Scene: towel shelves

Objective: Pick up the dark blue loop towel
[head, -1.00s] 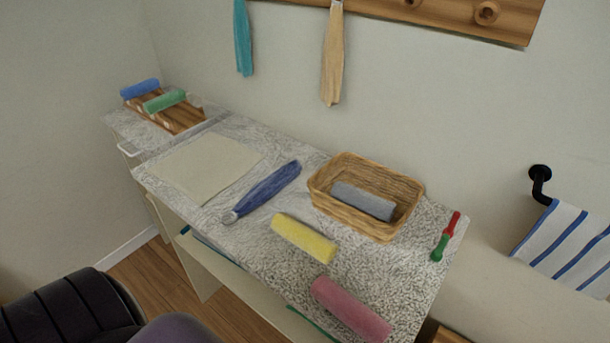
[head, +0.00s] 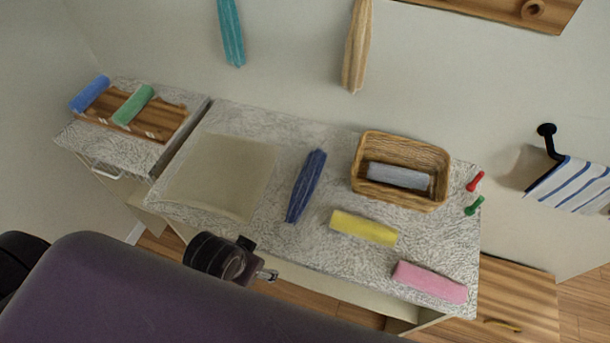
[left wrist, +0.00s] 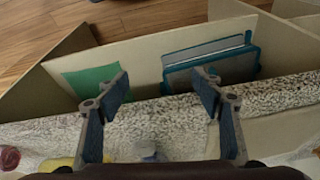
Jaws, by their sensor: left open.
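The dark blue loop towel (head: 306,186) lies long and narrow on the speckled counter, between a beige cloth and a wicker basket. Its loop is not clear in the head view. My left gripper (head: 266,275) is at the counter's front edge, in front of and to the left of the towel, not touching it. In the left wrist view my left gripper (left wrist: 161,92) has its two fingers wide apart with nothing between them. A small bluish end (left wrist: 148,150) on the counter there may be the towel. My right gripper is not in view.
The wicker basket (head: 440,160) holds a grey towel. A yellow towel (head: 363,228) and a pink towel (head: 430,282) lie to the right. The beige cloth (head: 222,175) lies flat at left. Under the counter, a shelf holds a green item (left wrist: 88,80) and a teal-edged item (left wrist: 212,65).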

